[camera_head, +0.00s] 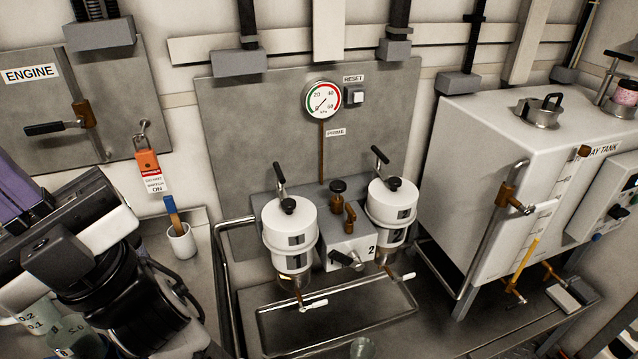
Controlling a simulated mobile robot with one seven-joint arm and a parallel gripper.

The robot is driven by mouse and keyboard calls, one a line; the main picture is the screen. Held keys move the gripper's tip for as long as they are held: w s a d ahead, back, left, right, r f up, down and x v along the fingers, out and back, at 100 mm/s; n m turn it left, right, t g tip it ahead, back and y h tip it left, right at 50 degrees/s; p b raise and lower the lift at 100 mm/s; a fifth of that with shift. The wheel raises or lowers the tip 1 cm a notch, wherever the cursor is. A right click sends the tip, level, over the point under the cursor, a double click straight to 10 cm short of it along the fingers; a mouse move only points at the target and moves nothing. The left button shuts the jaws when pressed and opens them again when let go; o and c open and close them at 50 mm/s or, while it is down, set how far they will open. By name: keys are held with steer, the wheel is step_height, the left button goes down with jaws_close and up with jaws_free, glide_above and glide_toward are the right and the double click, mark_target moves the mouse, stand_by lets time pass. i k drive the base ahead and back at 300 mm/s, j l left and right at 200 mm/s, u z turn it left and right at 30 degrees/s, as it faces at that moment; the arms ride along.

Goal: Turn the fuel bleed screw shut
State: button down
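Two white filter canisters, left (290,232) and right (391,205), stand on a grey filter block (350,252) marked 2 at mid-picture. Each has a black knob and an upright lever on top. Between them are a brass fitting with a dark round knob (338,187) and a smaller brass fitting (350,215). No label names the fuel bleed screw, and I cannot tell which part it is or how far it is turned. My arm's dark end, with my gripper (125,300), is at the lower left, well away from the filters. Its fingers cannot be made out.
A drip tray (335,325) with a rail lies below the filters. A pressure gauge (322,100) and reset button (356,96) are on the panel behind. A white day tank (470,190) stands right. A cup with a brush (181,242) and several beakers (70,335) are left.

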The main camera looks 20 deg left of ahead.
mark_target(352, 217)
steer(key=j+u, duration=0.3)
steer(key=u, duration=0.2)
steer(key=i+j+u, duration=0.2)
steer(key=u, duration=0.3)
